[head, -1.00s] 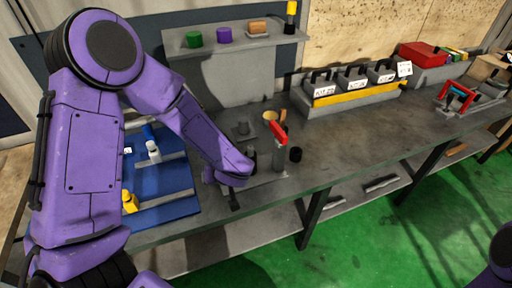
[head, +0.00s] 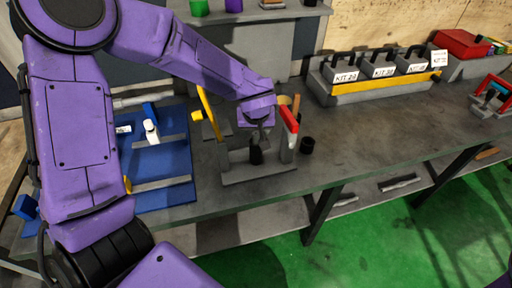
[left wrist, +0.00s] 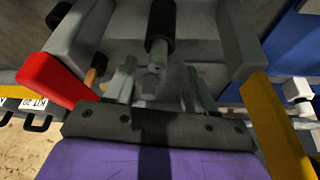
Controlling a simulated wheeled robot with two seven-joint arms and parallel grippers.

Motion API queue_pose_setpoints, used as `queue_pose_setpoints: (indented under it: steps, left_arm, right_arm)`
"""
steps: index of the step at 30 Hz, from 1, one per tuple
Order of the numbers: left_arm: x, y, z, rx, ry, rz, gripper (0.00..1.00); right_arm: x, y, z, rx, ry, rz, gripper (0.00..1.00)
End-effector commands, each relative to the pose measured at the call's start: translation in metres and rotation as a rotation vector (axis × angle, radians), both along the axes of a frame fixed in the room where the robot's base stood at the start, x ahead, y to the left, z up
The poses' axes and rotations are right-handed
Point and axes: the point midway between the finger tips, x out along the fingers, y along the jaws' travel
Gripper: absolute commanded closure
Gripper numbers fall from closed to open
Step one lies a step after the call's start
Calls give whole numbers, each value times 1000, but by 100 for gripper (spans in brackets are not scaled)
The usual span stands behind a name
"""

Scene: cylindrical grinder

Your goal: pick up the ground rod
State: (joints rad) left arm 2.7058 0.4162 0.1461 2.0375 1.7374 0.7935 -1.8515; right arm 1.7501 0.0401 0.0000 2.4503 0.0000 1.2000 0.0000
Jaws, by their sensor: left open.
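The grinder (head: 245,174) is a grey fixture on the bench with a red handle (head: 288,117) and a yellow handle (head: 210,112). A rod with a black middle part (head: 256,156) sits between its uprights; the left wrist view shows its black part (left wrist: 160,32) and a lighter grey section towards my jaws. My left gripper (left wrist: 158,88) is open over the grinder, pointing down, its fingers apart on either side of the rod's grey end. I cannot tell whether either finger touches it. In the head view my gripper partly hides the rod. My right gripper is not in view.
A blue board (head: 165,159) with fittings lies left of the grinder. A grey rack of labelled kit boxes (head: 384,87) is at the back right.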

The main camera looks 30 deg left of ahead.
Motion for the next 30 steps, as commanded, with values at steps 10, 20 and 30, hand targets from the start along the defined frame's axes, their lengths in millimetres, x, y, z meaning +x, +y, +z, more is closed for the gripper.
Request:
queue_pose_setpoints:
  steps: [10,20,30]
  left_arm:
    - [11,6,-28,0,0,-1,45]
    - [11,6,-28,0,1,-1,100]
    - [11,6,-28,0,1,-1,100]
  right_arm:
    - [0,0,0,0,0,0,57]
    - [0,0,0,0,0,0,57]
    - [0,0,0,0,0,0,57]
